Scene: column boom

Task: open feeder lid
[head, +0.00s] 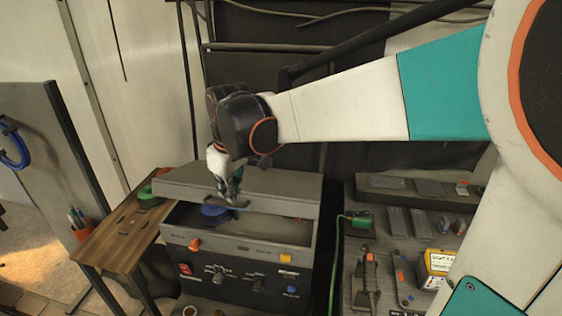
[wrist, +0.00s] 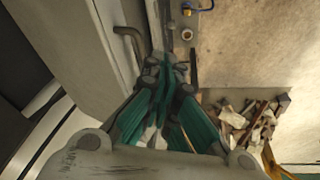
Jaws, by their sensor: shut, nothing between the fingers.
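The feeder is a grey box (head: 236,268) with a front panel of knobs and buttons, in the lower middle of the head view. Its grey lid (head: 285,187) is at the back, with a gap below its front edge. Through the gap the inside (head: 265,229) and a round blue thing (head: 213,213) show. My gripper (head: 232,198) is shut and empty, pointing down in front of the lid's edge. I cannot tell whether it touches the lid. In the wrist view the shut teal fingers (wrist: 165,65) are beside a bent bar handle (wrist: 129,40) on a pale grey surface.
A wooden bench (head: 122,232) stands left of the feeder. On the right, a dark tool board (head: 405,262) holds several small parts and a yellow meter (head: 437,263). A green cable (head: 335,250) runs between them. Scraps (wrist: 245,122) lie at the right in the wrist view.

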